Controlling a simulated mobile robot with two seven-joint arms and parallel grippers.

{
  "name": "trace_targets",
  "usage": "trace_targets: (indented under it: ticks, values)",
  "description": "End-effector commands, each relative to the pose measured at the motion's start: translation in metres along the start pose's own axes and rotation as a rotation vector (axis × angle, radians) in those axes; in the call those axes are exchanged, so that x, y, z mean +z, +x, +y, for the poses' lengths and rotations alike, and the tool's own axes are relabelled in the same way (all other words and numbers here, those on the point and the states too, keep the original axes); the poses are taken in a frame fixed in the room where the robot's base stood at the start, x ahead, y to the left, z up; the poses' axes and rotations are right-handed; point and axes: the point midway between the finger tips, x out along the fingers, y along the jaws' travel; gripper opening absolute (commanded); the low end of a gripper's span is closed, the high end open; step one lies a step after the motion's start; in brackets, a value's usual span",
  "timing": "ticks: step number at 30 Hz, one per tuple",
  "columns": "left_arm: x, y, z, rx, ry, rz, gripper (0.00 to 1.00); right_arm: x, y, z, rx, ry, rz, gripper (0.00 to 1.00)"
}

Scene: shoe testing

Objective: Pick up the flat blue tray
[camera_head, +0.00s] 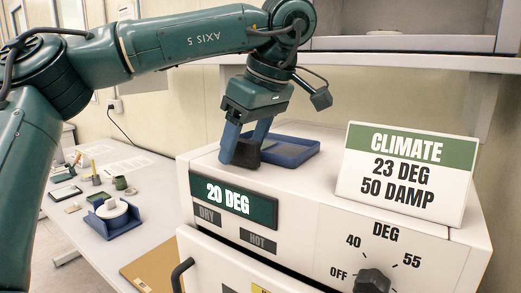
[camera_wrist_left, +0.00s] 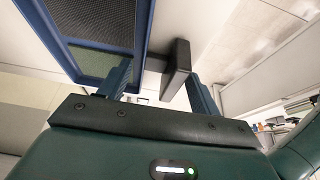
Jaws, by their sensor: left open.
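The flat blue tray (camera_head: 292,157) lies on top of the white climate cabinet, just right of my left gripper in the head view. It has a raised blue rim and a dark mesh-like floor. My left gripper (camera_head: 252,150) points down at the tray's left end, with its fingers apart. In the left wrist view, the tray (camera_wrist_left: 103,62) fills the upper left. One finger of the gripper (camera_wrist_left: 150,74) overlaps its near edge; the other, with a black pad, stands right of the rim. I cannot tell whether either finger touches the tray. My right gripper is not in view.
A white sign (camera_head: 404,172) reading CLIMATE stands right of the tray on the cabinet (camera_head: 330,235). A shelf (camera_head: 400,62) runs above and behind. A white table at left holds a blue holder (camera_head: 112,218) with a white round piece and several small items.

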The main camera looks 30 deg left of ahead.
Motion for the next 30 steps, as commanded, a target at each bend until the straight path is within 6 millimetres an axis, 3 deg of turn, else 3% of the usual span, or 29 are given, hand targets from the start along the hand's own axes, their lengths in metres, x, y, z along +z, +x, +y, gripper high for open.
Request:
trace_targets:
  ticks: [5,24,30]
  values:
    - [0.0,0.0001,0.0,0.001,0.0,0.001,0.64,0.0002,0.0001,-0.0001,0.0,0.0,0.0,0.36]
    - [-0.0002,-0.0006,0.0,0.001,0.0,0.001,0.13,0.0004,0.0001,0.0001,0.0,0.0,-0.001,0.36]
    - [-0.0003,-0.0009,0.0,0.001,0.0,0.001,0.13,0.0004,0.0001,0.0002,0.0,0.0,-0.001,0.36]
